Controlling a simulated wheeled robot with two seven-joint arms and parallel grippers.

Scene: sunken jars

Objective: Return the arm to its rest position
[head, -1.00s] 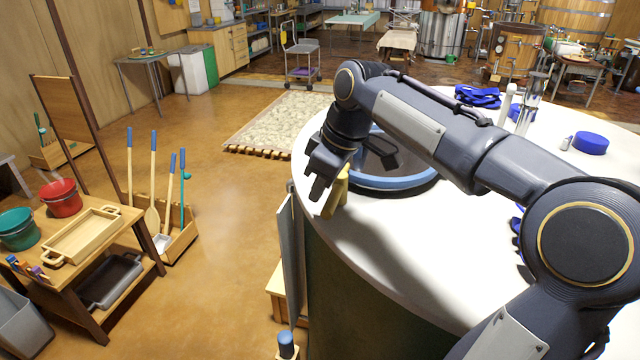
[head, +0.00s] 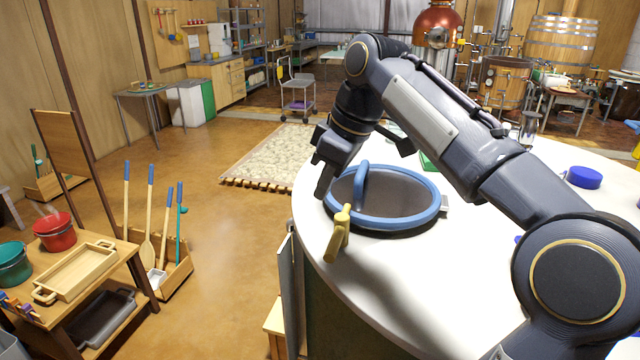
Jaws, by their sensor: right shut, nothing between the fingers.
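My right arm (head: 425,110) comes in from the right and reaches over a round white tabletop (head: 400,285). Its elbow is bent high and the forearm hangs down. My right gripper (head: 322,188) points down near the table's left edge, shut and empty. It is just left of a round dark pan or lid with a blue rim (head: 400,222) and a blue arched handle. A yellow handle (head: 339,235) lies just below the gripper in the picture, apart from it. My left gripper is not in view.
A blue round lid (head: 583,177) lies at the right of the table. A wooden stand with a tray (head: 75,270) and red bucket (head: 55,232), and several long-handled tools, stand at the left. The floor between is open.

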